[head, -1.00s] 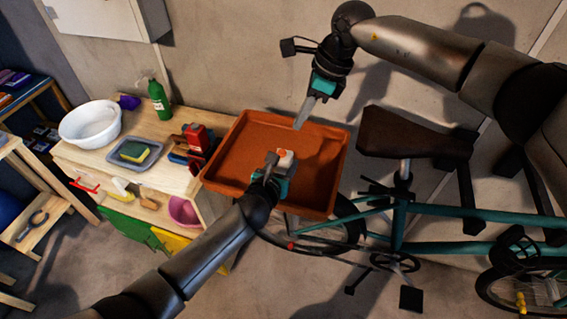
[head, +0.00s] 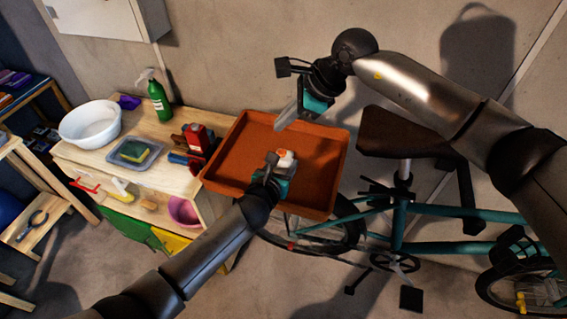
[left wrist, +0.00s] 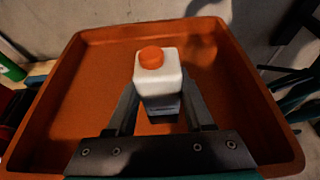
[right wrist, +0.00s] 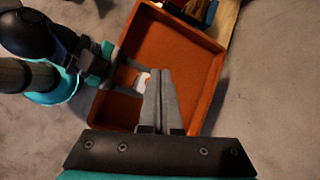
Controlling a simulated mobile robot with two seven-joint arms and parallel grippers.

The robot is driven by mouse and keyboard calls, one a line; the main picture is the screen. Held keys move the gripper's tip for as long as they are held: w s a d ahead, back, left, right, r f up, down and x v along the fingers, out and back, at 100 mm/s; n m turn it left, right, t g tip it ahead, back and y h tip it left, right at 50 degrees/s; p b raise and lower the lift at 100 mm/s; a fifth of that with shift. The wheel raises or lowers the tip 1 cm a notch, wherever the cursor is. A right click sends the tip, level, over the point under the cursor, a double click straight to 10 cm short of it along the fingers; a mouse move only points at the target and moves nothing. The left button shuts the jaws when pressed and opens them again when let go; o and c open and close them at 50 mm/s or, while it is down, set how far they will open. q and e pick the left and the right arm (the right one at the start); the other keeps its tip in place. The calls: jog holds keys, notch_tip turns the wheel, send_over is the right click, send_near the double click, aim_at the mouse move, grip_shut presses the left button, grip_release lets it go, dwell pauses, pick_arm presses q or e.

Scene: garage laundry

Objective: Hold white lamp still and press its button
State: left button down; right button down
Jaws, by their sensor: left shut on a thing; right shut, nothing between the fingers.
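The white lamp (head: 285,159) is a small white block with an orange-red round button (left wrist: 151,57) on top. It is upright in the left wrist view. My left gripper (head: 272,166) is shut on the lamp, with a finger on each side of it, over the orange tray (left wrist: 90,110). My right gripper (head: 281,126) is shut and empty, above the tray and apart from the lamp. In the right wrist view my right fingers (right wrist: 160,72) point down toward the lamp and hide part of it; a bit of white and red (right wrist: 144,80) shows beside them.
A wooden bench (head: 165,185) left of the tray holds a white basin (head: 90,124), a green spray bottle (head: 158,100), a grey tray with a sponge (head: 135,151) and a red item (head: 197,137). A bicycle (head: 405,205) stands at the right, close to the tray.

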jog(key=r+t, duration=0.1)
jog(key=n+t+y, duration=0.1)
jog(key=t, duration=0.1)
send_over(287, 156)
jog(key=shift+f, duration=3.75)
jog(key=shift+f, duration=0.45)
jog(key=shift+f, duration=0.45)
jog(key=shift+r, duration=0.9)
